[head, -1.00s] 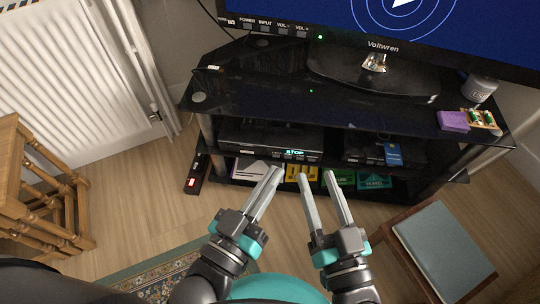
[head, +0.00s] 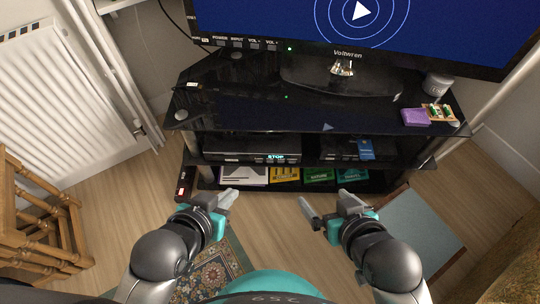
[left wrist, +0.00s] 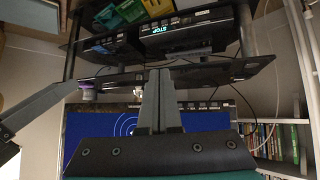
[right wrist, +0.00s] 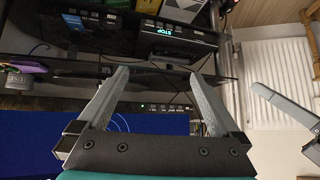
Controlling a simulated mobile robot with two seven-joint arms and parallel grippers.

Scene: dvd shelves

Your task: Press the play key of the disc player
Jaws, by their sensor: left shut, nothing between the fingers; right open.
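The black disc player (head: 240,147) lies on the middle shelf at left, with a lit STOP on its front. A row of small keys (head: 268,160) sits under the display, too small to read. The player also shows upside down in the left wrist view (left wrist: 205,25) and the right wrist view (right wrist: 135,42). My left gripper (head: 228,198) is shut and empty, in front of the stand, apart from the player. My right gripper (head: 328,204) is open and empty, further right, also apart from the stand.
A second black box (head: 337,150) with a blue card (head: 366,149) is right of the player. Coloured cases (head: 320,174) fill the shelf below. The television (head: 360,30) stands on top. A wooden stool (head: 35,215) is at left; a grey-topped low table (head: 415,235) is at right.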

